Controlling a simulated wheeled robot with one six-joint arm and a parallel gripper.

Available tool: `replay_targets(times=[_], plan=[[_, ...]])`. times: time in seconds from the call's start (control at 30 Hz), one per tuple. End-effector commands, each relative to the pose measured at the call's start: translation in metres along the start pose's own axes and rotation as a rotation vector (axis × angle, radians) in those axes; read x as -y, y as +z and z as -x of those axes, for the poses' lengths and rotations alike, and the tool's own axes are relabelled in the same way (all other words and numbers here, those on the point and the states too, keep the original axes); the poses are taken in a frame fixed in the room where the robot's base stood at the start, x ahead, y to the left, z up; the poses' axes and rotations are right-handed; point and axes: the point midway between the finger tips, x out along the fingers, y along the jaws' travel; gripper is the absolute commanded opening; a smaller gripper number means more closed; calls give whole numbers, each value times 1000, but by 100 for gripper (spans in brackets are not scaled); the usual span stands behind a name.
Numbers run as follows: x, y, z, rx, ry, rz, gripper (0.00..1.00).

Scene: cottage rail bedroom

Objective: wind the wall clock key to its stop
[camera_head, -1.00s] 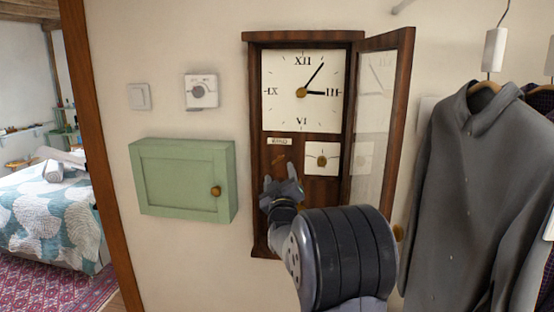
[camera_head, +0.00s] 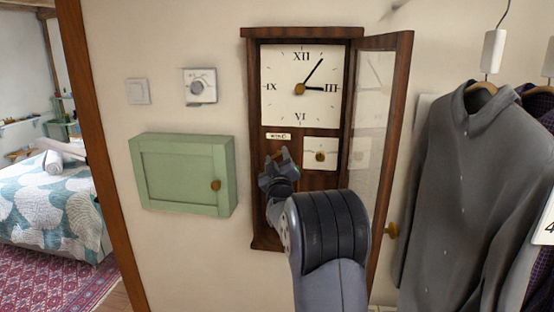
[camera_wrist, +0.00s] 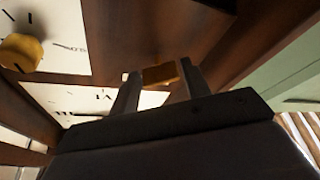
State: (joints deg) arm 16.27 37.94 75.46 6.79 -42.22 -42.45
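The wall clock (camera_head: 257,200) hangs in a dark wood case with its glass door swung open to the right. Its white dial (camera_head: 285,110) shows Roman numerals. My gripper (camera_head: 279,157) is inside the case, below the label, and hides the key in the head view. In the wrist view, the brass-coloured key (camera_wrist: 160,74) shows between the tips of my two fingers (camera_wrist: 158,82). The fingers stand apart, one on each side; whether they touch it is unclear.
The open glass door (camera_head: 378,150) stands close on the right of my arm. A green cabinet (camera_head: 182,175), a thermostat (camera_head: 200,87) and a light switch (camera_head: 138,91) are on the wall to the left.

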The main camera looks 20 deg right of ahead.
Motion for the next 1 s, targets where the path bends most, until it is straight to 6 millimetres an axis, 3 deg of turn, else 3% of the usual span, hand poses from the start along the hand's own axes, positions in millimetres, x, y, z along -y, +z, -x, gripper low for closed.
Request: replay_targets(times=[0.33,0.57,1.0], plan=[[0,0,0,0,0,0,16],[3,3,1,-1,15,-33,15],[5,2,1,-3,121,-290,15]])
